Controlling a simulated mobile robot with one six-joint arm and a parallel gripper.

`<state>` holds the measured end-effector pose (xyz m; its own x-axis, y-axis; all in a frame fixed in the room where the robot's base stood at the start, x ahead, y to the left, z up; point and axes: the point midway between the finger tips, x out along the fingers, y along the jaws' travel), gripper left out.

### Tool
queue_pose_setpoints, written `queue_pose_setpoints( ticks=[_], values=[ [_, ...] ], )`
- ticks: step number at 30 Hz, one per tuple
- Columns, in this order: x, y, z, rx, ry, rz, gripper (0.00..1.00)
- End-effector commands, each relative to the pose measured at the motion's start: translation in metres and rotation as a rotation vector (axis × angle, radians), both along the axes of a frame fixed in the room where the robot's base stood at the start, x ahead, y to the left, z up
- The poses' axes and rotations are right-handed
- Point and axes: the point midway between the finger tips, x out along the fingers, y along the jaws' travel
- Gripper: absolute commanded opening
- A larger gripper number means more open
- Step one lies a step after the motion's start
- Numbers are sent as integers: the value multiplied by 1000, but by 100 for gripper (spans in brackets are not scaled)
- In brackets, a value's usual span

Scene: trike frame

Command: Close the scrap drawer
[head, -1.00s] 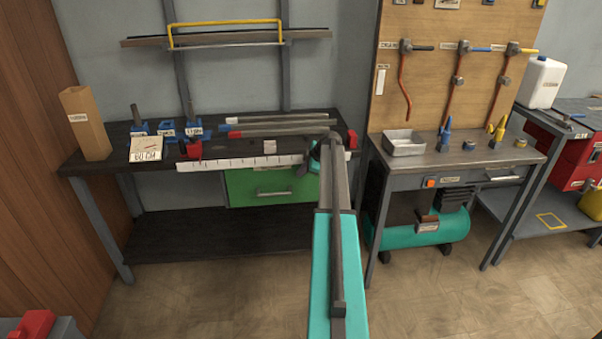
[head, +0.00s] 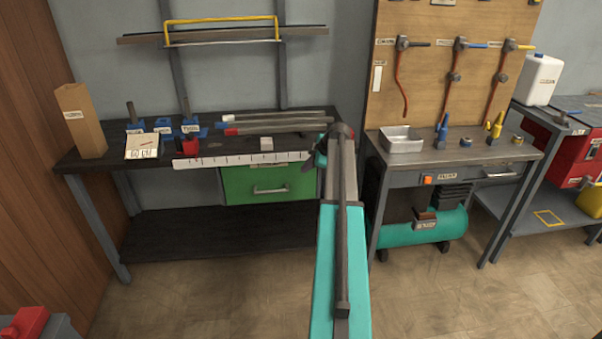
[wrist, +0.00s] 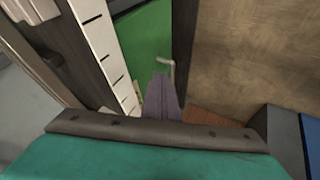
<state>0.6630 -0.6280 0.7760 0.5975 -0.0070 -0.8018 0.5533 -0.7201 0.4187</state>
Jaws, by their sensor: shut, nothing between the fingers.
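The green scrap drawer (head: 262,184) hangs under the left workbench, its front and pale bar handle facing me in the head view. In the wrist view its green face (wrist: 147,38) shows with the handle (wrist: 171,75) at its edge. How far the drawer stands out is hard to tell. My gripper (head: 309,164) is at the right end of the drawer front, partly hidden by my arm in the head view. In the wrist view the narrow grey fingers (wrist: 162,98) are together and empty, close beside the handle; contact cannot be told.
A white ruler strip (head: 240,159) runs along the front edge of the dark left bench (head: 100,158), above the drawer. Rods and small blue and red parts lie on that bench. A second bench (head: 465,152) with a teal compressor (head: 430,226) below stands right. Open floor lies in front.

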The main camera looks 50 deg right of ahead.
Motion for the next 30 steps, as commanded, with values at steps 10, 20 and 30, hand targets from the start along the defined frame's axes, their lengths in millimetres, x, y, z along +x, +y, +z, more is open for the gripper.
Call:
queue_pose_setpoints(
  ticks=[10,20,30],
  values=[
    [-21,1,28,0,0,0,0],
    [-22,2,30,0,1,1,0],
    [-18,6,30,0,1,9,0]
  ],
)
